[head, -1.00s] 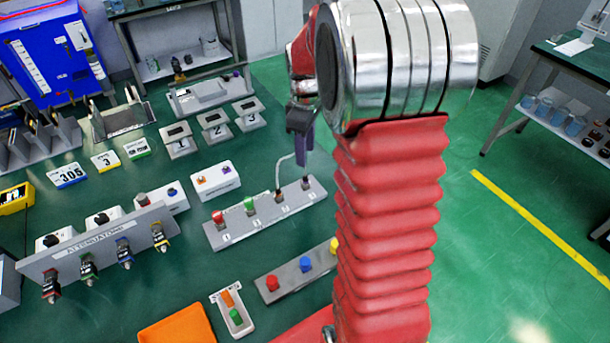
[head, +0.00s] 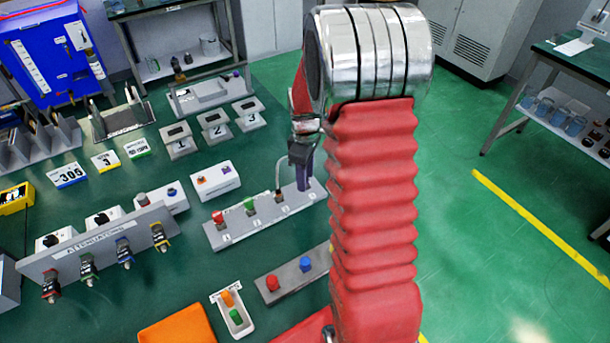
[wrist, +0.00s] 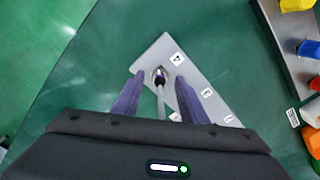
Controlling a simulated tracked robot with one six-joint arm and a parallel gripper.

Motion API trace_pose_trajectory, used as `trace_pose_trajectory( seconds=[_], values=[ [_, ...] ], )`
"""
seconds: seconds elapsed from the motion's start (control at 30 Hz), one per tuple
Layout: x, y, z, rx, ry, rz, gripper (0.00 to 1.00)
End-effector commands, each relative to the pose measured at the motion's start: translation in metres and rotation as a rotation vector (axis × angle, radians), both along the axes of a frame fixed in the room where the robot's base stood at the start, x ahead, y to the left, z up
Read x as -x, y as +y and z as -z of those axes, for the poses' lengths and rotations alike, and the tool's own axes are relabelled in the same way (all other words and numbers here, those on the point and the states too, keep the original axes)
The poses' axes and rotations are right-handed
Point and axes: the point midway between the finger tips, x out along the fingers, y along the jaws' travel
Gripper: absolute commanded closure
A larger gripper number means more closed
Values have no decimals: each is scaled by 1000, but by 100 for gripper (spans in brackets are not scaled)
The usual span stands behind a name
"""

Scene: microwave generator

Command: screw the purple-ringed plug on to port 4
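The white port strip (head: 235,238) lies on the green table; a red plug (head: 218,216) and a green plug (head: 249,204) stand at its left ports. My gripper (head: 304,185) points down over its right end, hiding port 4 in the head view. In the wrist view its purple fingers (wrist: 160,84) are apart, one each side of a silver, dark-purple-ringed plug (wrist: 159,75) beside the end label, with gaps showing. The plug looks upright at the end port; whether it is threaded on, I cannot tell. A pale cable (wrist: 160,103) runs from it under my gripper.
A grey holder (head: 290,280) with red and blue caps stands in front of the strip. A white tray (head: 244,327) with orange and green pieces is nearer. The attenuator rack (head: 95,250) is left.

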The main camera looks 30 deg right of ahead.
Motion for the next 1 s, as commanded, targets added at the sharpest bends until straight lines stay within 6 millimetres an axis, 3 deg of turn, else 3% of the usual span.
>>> trace_pose_trajectory(
  seconds=[0.1,0.63,1.0],
  values=[
    [0,0,0,0,0,0,62],
    [0,0,-1,1,-1,0,100],
    [0,0,-1,1,-1,28,100]
  ],
)
